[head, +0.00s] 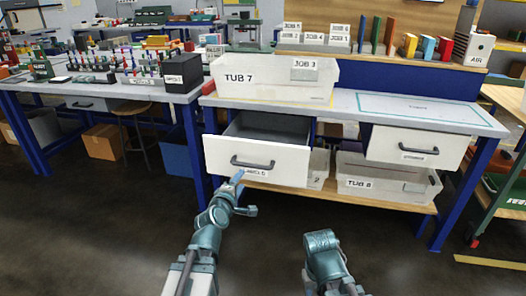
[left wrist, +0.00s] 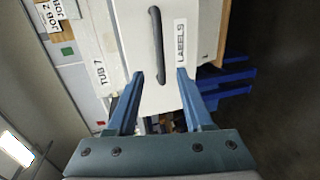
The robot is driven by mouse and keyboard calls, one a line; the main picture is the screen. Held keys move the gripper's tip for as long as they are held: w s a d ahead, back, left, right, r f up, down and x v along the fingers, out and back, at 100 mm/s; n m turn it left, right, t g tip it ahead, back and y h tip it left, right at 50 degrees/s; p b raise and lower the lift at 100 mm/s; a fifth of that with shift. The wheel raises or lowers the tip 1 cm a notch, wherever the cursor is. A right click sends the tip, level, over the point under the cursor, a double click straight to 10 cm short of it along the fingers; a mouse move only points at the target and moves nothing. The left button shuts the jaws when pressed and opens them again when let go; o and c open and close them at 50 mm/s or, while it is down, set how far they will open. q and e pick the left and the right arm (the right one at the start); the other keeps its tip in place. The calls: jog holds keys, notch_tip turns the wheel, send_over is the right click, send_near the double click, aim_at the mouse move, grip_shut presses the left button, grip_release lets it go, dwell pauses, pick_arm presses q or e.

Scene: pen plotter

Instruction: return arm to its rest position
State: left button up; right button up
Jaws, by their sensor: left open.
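My left gripper (head: 241,184) is open in front of the pulled-out drawer marked LABELS (head: 222,155), low beside its label. In the left wrist view my left gripper (left wrist: 159,76) has its two blue fingers spread with nothing between them. The dark drawer handle (left wrist: 156,45) lies beyond the fingertips; the fingers look clear of it, but the exact gap is hard to tell. The handle also shows in the head view (head: 252,163). Part of my right arm (head: 325,255) shows at the lower middle; its gripper is not visible.
TUB 7 (head: 270,82) stands on the bench (head: 440,115) above the open drawer. A second drawer (head: 415,147) at the right also projects somewhat. TUB 8 (head: 372,187) sits on the lower shelf. Another bench (head: 100,91) stands at the left. Open floor (head: 110,235) lies in front.

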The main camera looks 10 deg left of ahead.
pick_arm(q)
jog(key=s+d+f+m+g+h, duration=0.2)
jog(key=s+d+f+m+g, duration=0.2)
jog(key=d+f+m, duration=0.3)
jog(key=s+d+f+m+g+h, duration=0.1)
jog(key=s+d+f+m+g, duration=0.35)
jog(key=d, duration=0.45)
jog(key=s+f+m+g+y, duration=0.3)
jog(key=s+m+g, duration=0.15)
jog(key=s, duration=0.35)
jog(key=s+f+m+g+y, duration=0.2)
jog(key=s+m+g, duration=0.1)
jog(key=s+m, duration=0.4)
notch_tip(320, 180, up, 36)
jog(key=n+p, duration=0.1)
jog(key=p, duration=3.5)
jog(key=shift+s+a+n+p, duration=0.15)
jog(key=shift+s+n+p, duration=0.1)
jog(key=shift+n+p, duration=0.15)
